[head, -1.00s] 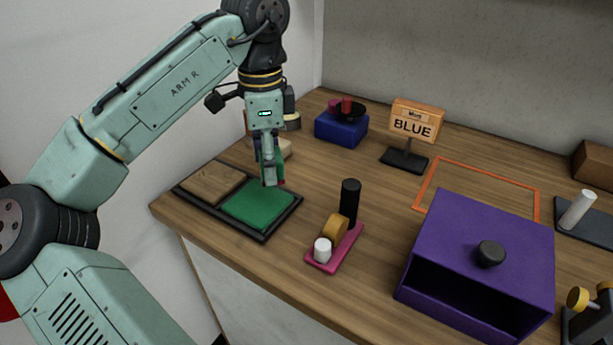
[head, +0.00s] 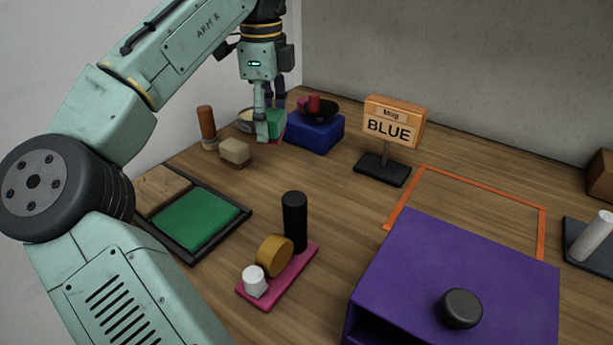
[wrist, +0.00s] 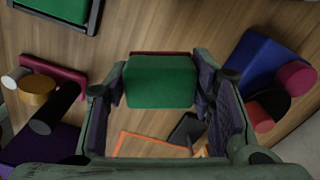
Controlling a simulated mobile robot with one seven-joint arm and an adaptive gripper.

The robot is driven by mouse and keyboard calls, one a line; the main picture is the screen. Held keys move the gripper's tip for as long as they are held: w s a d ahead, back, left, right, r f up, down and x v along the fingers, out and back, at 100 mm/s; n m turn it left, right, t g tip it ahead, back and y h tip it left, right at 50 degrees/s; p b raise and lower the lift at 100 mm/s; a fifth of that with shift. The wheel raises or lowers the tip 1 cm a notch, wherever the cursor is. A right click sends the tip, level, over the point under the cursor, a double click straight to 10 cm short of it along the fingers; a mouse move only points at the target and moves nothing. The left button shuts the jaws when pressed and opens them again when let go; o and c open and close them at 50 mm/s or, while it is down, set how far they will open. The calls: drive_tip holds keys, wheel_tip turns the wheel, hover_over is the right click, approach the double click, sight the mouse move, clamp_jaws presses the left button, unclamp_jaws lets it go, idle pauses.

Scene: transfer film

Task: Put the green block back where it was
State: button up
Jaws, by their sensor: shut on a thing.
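My gripper (head: 268,124) is shut on the green block (head: 277,121), which has a dark red edge beneath it. One finger partly hides the block in the head view. In the wrist view the green block (wrist: 160,82) sits between the two fingers. I hold it just left of the blue box (head: 315,134); whether it touches anything below cannot be told. The black tray (head: 247,214) at the left has a green pad (head: 196,221) and a brown pad (head: 160,190).
A beige block (head: 235,152) and a brown cylinder (head: 207,122) stand left of my gripper. A black dish with red things tops the blue box. The BLUE sign (head: 389,127), pink stand (head: 280,276), purple box (head: 450,270) and orange outline (head: 480,182) lie to the right. Bare wood lies mid-table.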

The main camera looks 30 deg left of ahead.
sight(273, 178)
wheel_tip(273, 178, down, 10)
drive_tip(key=shift+r+p, duration=0.1)
drive_tip(key=shift+p, duration=0.2)
idle(0.3)
drive_tip(key=o, duration=1.1)
wheel_tip(273, 178, up, 12)
drive_tip(key=shift+r, duration=0.1)
